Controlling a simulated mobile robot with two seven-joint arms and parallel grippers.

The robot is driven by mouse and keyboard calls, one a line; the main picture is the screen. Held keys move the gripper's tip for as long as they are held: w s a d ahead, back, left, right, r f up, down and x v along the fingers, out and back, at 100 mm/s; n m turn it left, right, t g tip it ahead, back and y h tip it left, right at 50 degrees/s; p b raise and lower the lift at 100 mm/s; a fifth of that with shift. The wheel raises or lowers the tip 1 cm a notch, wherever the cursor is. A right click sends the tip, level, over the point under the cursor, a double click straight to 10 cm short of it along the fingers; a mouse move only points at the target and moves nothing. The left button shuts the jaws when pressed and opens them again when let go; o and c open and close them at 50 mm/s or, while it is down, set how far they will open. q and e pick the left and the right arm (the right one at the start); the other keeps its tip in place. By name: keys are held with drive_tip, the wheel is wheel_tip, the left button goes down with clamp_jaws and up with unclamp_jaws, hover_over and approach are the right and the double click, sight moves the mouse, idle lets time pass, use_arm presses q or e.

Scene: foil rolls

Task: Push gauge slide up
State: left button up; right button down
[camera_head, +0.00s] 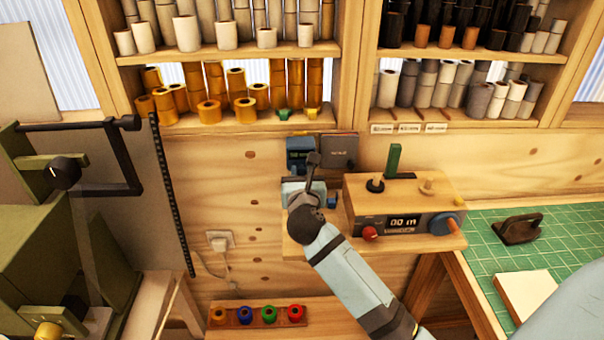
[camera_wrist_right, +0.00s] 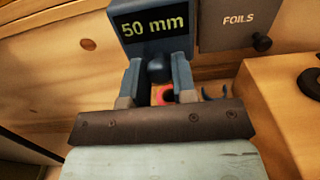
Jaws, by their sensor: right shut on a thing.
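The gauge (camera_head: 298,144) is a dark blue device on the wooden wall below the shelves in the head view. In the right wrist view the gauge (camera_wrist_right: 154,32) shows "50 mm" on its display. A dark round knob (camera_wrist_right: 158,70) sits just below the display. My right gripper (camera_wrist_right: 157,84) is shut on this knob, with one finger on each side. In the head view my right gripper (camera_head: 312,172) covers the lower part of the gauge. The slide's track is mostly hidden. A pink-red ring with a dark centre (camera_wrist_right: 167,95) shows behind the fingers. My left gripper is not in view.
A grey "FOILS" box (camera_wrist_right: 238,22) adjoins the gauge on the right. A wooden control box (camera_head: 405,203) with a display and knobs stands close to the right. A shelf (camera_head: 235,128) with rolls is above. A green machine (camera_head: 55,235) stands left.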

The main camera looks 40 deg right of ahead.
drive_tip(key=shift+r, duration=0.3)
drive_tip(key=c, duration=0.9)
unclamp_jaws()
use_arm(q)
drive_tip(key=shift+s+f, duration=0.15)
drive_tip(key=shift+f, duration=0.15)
use_arm(e)
drive_tip(key=shift+s+a+f, duration=0.2)
drive_tip(key=shift+s+a, duration=0.1)
drive_tip(key=shift+s, duration=0.1)
use_arm(q)
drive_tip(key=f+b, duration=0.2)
drive_tip(key=b, duration=0.1)
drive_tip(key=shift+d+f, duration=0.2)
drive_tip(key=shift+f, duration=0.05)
use_arm(e)
drive_tip(key=v, duration=1.2)
drive_tip(key=shift+s+a+r, duration=0.1)
drive_tip(key=shift+s+a, duration=0.1)
drive_tip(key=shift+s, duration=0.15)
